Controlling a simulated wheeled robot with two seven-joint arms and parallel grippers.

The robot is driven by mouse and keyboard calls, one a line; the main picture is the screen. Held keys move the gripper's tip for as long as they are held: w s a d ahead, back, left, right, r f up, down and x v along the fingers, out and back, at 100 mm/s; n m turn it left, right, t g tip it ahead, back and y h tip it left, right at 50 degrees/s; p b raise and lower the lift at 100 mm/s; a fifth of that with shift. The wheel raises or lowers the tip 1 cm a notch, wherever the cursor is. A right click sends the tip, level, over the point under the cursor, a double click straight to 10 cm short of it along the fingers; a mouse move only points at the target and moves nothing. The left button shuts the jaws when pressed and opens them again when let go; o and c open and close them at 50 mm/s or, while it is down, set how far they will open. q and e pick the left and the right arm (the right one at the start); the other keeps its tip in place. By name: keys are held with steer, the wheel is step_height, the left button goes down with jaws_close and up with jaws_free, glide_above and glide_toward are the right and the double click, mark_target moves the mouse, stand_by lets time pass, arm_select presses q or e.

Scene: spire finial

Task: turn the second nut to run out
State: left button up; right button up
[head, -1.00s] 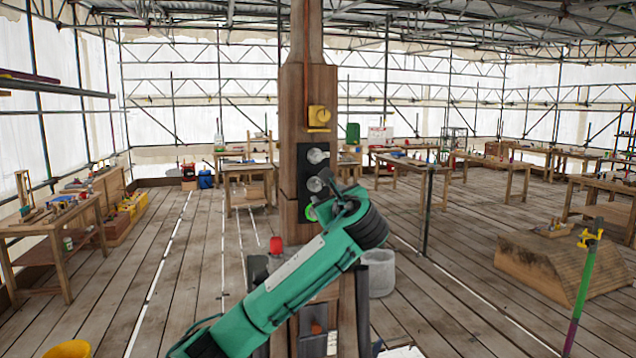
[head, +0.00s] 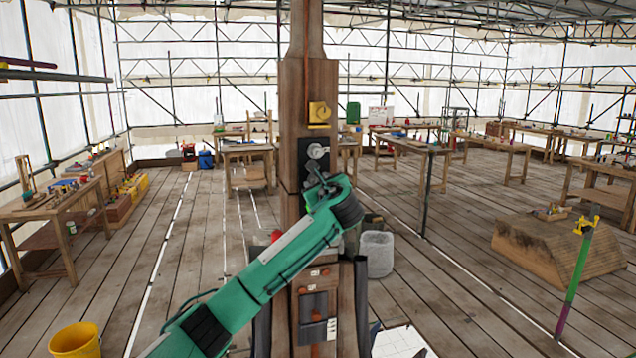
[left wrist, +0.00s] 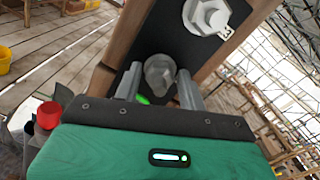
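A black plate (head: 304,152) is fixed to the front of the tall wooden post (head: 310,95). A silver-grey nut (head: 318,151) sits at its top; it also shows in the left wrist view (left wrist: 208,15). The nut below it (left wrist: 160,68) shows between my left gripper's fingers in the left wrist view; the arm hides it in the head view. My left gripper (head: 318,174) stands at the plate with its fingers apart, one on each side of this lower nut. I cannot tell contact. A green patch (left wrist: 144,99) shows beside the left finger. My right gripper is out of view.
A yellow fitting (head: 319,113) is on the post above the plate. A red object (left wrist: 48,115) is near the gripper's left side. A grey bin (head: 376,254) stands right of the post. A yellow bucket (head: 75,341) stands at lower left. Workbenches stand farther back.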

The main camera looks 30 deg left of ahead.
arm_select(q)
steer(key=c, duration=0.7)
